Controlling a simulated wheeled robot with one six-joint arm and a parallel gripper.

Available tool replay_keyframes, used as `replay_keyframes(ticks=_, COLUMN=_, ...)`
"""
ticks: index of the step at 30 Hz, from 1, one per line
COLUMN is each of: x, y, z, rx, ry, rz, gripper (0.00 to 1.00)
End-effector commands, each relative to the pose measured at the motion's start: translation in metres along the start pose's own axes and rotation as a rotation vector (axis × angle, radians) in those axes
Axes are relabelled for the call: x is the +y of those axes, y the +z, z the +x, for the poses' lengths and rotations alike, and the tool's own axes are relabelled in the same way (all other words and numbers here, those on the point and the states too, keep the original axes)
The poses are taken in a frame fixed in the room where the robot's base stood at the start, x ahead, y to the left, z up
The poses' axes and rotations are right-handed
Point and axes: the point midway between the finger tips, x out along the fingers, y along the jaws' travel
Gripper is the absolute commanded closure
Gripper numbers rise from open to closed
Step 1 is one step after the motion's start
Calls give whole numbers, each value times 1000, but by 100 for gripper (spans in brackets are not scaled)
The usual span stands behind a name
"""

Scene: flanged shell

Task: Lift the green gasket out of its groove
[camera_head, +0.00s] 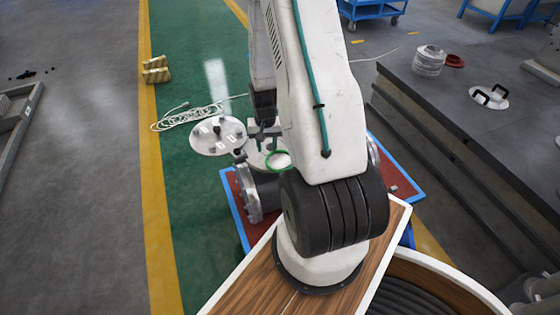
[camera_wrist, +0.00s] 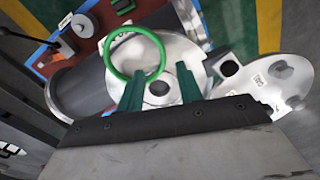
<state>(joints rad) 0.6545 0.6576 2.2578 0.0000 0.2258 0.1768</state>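The green gasket (camera_wrist: 107,50) is a thin ring in the wrist view. It overlaps the silver flange face (camera_wrist: 178,52) and reaches past its left edge over the dark shell body (camera_wrist: 80,88). Its lower rim meets the tip of my left finger in the picture; I cannot tell whether they touch. My gripper (camera_wrist: 162,75) has two green fingers standing apart over the flange, with the central hole between and below them. In the head view the gasket (camera_head: 267,162) shows beside my gripper (camera_head: 264,137), partly behind my arm. The groove itself is not clear.
A round metal cover (camera_head: 218,139) with fittings lies left of the flange. The shell rests on a red-topped table with blue edges (camera_head: 232,205). A white cable coil (camera_head: 185,119) lies on the green floor. A dark workbench (camera_head: 450,100) stands at right.

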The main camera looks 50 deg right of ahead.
Motion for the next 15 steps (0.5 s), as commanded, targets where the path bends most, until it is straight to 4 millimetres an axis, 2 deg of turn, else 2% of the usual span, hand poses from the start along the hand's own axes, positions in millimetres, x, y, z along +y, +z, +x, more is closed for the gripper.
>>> replay_keyframes(ticks=15, x=-4, y=0, z=63, rx=-1, ry=1, rz=-1, gripper=64)
